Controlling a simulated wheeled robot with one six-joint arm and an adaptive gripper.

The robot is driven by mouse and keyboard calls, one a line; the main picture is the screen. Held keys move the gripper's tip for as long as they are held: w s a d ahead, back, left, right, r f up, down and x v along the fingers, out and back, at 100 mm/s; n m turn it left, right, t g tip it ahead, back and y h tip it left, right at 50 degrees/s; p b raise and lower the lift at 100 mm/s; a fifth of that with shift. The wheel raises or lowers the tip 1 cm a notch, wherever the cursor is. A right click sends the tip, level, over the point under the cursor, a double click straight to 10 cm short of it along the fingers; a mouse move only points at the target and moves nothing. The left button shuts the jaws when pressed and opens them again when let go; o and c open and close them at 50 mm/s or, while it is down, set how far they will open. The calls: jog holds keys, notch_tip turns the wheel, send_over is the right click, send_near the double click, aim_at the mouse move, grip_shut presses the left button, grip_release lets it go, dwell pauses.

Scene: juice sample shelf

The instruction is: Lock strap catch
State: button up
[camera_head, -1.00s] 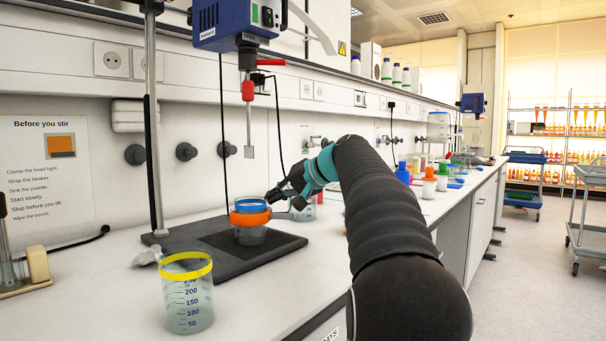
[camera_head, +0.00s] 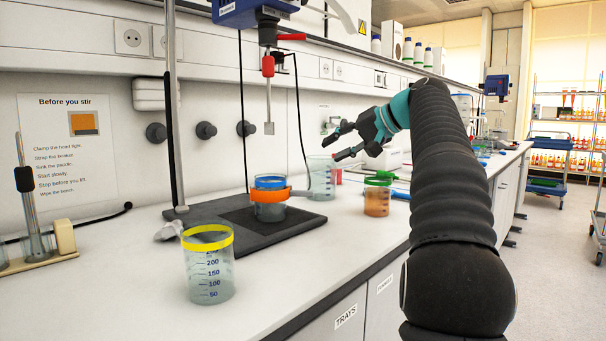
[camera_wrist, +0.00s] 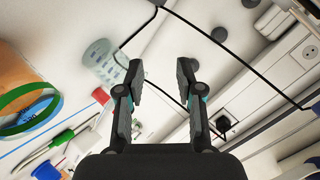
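A clear beaker with a blue rim (camera_head: 270,182) stands on the black stirrer base (camera_head: 215,228). An orange strap (camera_head: 268,196) runs around the beaker, and a piece of it juts out at its right side (camera_head: 302,193). Whether its catch is locked is too small to tell. My gripper (camera_head: 338,144) is in the air above and to the right of the strap, apart from it. In the wrist view, its two fingers (camera_wrist: 160,72) are spread with nothing between them. The strap is not clearly visible in the wrist view.
A yellow-rimmed beaker (camera_head: 210,270) stands in front of the base. A green-rimmed beaker with orange contents (camera_head: 377,197) and a clear beaker (camera_head: 321,178) stand right of it. A metal post (camera_head: 172,100) and stirrer paddle (camera_head: 268,110) rise above the base.

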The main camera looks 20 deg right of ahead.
jog(key=s+a+f+t+y+b, duration=0.1)
jog(key=s+a+f+y+b, duration=0.1)
jog(key=s+a+f+b, duration=0.25)
jog(key=w+a+f, duration=0.1)
jog(key=w+a, duration=0.1)
jog(key=w, duration=0.2)
jog(key=w+a+f+n, duration=0.1)
jog(key=w+a+f, duration=0.1)
jog(key=w+a, duration=0.1)
jog(key=w+a+f+n+p, duration=0.1)
jog(key=w+a, duration=0.1)
jog(key=w, duration=0.3)
jog(key=shift+w+a+f+t, duration=0.2)
jog(key=shift+f+t, duration=0.1)
jog(key=shift+f, duration=0.1)
jog(key=shift+s, duration=0.1)
grip_shut()
